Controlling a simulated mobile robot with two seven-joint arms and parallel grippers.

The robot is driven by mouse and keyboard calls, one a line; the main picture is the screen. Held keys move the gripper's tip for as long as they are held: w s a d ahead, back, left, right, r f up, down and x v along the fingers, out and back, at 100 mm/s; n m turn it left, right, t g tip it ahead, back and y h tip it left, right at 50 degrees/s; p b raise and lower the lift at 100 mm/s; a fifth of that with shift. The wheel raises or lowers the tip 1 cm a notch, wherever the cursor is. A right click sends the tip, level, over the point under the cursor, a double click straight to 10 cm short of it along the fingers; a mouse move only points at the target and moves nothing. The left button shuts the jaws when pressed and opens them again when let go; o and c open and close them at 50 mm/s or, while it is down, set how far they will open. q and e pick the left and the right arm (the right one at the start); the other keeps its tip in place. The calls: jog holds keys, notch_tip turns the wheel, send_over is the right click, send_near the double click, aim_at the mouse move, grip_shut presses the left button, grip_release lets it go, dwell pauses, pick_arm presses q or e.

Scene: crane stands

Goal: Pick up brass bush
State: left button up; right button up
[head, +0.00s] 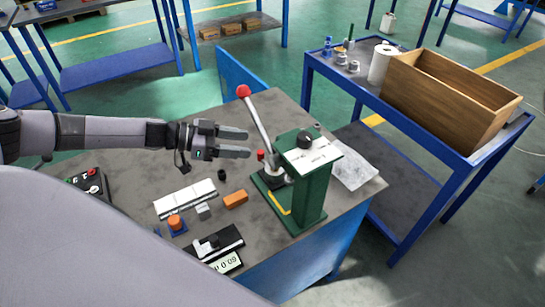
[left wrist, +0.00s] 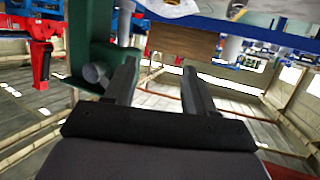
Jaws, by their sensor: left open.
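My left gripper (head: 247,143) reaches in from the left above the workbench, its two fingers apart and nothing seen between them. The fingers also show open in the left wrist view (left wrist: 160,82). A green hand press (head: 310,190) with a red-knobbed lever (head: 259,122) stands just right of and beyond the fingertips. I cannot pick out a brass bush for sure. A small dark cylinder (head: 221,174) stands on the bench below the gripper, and an orange block (head: 235,199) lies nearer. My right gripper is out of view.
A white slotted strip (head: 185,198), an orange-topped blue item (head: 175,222) and a gauge with a display (head: 226,262) lie on the bench (head: 345,205). A wooden box (head: 450,105) stands on the blue side table.

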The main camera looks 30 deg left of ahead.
aim_at(266, 169)
pick_arm(q)
jog(key=f+b, duration=0.1)
jog(key=f, duration=0.1)
jog(key=w+d+f+b, duration=0.1)
jog(key=f, duration=0.1)
jog(key=d+f+b, duration=0.1)
jog(key=f+b, duration=0.1)
jog(key=f, duration=0.1)
jog(key=shift+w, duration=0.4)
jog(key=shift+x, duration=2.2)
jog(key=shift+w+f, duration=0.1)
grip_shut()
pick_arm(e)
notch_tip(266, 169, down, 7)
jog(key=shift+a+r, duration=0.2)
